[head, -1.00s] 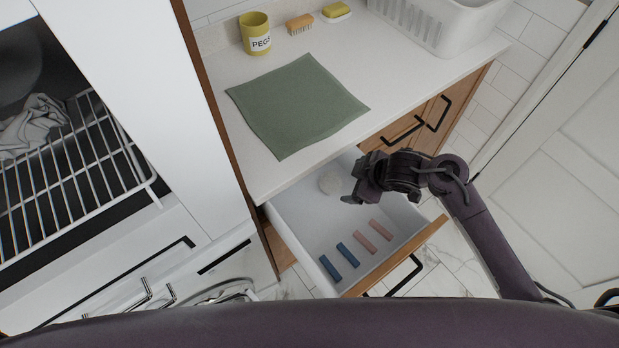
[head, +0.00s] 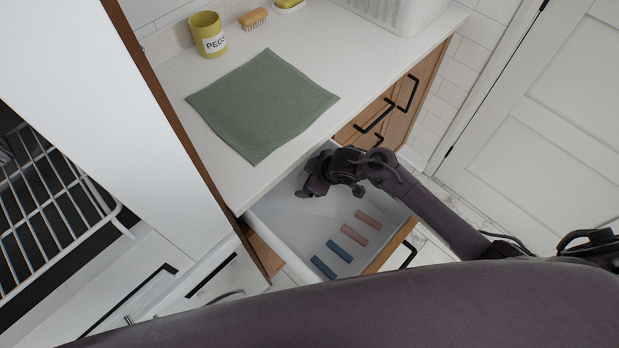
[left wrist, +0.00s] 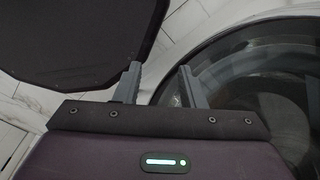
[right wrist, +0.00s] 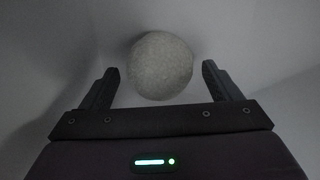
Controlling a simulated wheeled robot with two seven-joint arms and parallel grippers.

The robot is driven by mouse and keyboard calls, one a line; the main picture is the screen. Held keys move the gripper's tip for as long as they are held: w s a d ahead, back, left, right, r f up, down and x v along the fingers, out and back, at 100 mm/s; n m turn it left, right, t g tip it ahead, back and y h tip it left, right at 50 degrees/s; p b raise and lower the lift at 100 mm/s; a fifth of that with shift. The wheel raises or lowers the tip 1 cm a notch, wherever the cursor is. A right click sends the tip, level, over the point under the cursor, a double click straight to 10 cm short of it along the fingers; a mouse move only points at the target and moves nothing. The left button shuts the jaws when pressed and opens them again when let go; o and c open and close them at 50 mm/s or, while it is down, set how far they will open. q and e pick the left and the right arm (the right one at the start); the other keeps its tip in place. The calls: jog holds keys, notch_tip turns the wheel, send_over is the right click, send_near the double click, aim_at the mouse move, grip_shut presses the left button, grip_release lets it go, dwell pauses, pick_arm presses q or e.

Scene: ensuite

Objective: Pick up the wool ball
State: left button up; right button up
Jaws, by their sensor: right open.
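The wool ball (right wrist: 160,66) is a round, pale grey ball inside the open drawer (head: 283,217). In the right wrist view it lies between and slightly beyond my right gripper's two fingertips, with a gap on each side. My right gripper (head: 312,188) is down in the drawer near its back end, and in the head view it hides the ball. It is open, and its fingers also show in the right wrist view (right wrist: 160,72). My left gripper (left wrist: 158,75) is open with nothing between its fingers, beside a round dark glass door.
Two blue strips (head: 332,258) and two pink strips (head: 361,227) lie at the drawer's front. The counter (head: 330,60) above holds a green cloth (head: 262,105), a yellow pegs cup (head: 208,35), a brush (head: 253,18) and a white basket (head: 395,12). The counter edge overhangs the drawer's back.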

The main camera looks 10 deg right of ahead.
jog(key=shift+w+f, duration=0.15)
jog(key=shift+f, duration=0.05)
jog(key=c, duration=1)
jog(key=shift+r, duration=0.15)
